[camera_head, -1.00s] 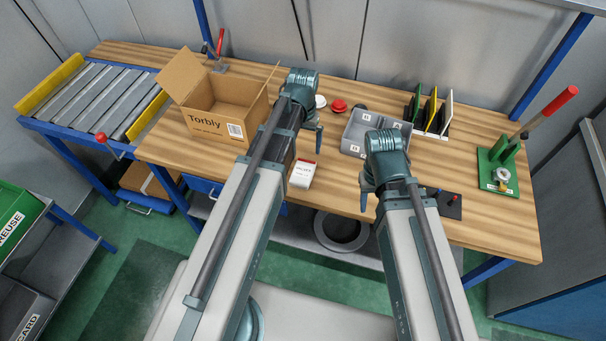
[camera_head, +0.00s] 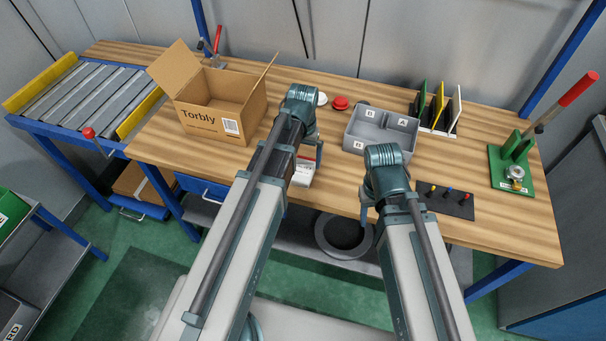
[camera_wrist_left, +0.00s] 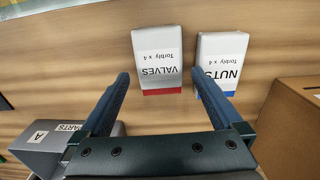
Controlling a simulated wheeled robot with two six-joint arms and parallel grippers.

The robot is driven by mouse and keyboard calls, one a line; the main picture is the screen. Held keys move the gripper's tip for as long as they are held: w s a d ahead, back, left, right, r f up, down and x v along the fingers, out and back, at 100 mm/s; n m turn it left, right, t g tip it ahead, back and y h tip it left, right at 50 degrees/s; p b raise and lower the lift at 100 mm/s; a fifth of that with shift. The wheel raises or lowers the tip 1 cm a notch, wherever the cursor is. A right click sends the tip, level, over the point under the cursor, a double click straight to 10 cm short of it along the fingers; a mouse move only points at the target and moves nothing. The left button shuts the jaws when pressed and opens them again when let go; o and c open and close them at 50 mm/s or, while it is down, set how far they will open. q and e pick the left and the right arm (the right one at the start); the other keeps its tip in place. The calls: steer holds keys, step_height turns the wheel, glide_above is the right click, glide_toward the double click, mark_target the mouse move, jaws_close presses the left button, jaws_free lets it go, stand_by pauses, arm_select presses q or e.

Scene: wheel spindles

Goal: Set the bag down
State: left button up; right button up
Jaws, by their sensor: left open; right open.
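A white bag marked VALVES with a red end (camera_wrist_left: 157,60) lies on the wooden table in the left wrist view, between and just beyond my left gripper's fingers. A second white bag marked NUTS with a blue end (camera_wrist_left: 220,62) lies beside it, by the right-hand finger. In the head view one white bag (camera_head: 303,173) shows near the table's front edge, partly behind my left gripper (camera_head: 310,158). My left gripper, also in the wrist view (camera_wrist_left: 161,76), is open and empty. My right gripper (camera_head: 366,205) is open near the table's front edge, its fingers partly hidden.
An open cardboard box marked Torbly (camera_head: 215,120) stands left of my left arm. A grey compartment tray (camera_head: 371,115) sits behind my right gripper. A dark plate with coloured pegs (camera_head: 445,200) and a green lever press (camera_head: 513,165) are to the right. Bare table lies between them.

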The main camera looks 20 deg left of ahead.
mark_target(303, 168)
arm_select(q)
step_height(303, 168, down, 4)
steer(key=b, duration=0.2)
steer(key=shift+s+r+b, duration=0.1)
steer(key=shift+r+b, duration=0.05)
steer(key=shift+b, duration=0.25)
steer(key=shift+r, duration=0.1)
steer(key=c, duration=1.4)
steer(key=shift+r, duration=0.1)
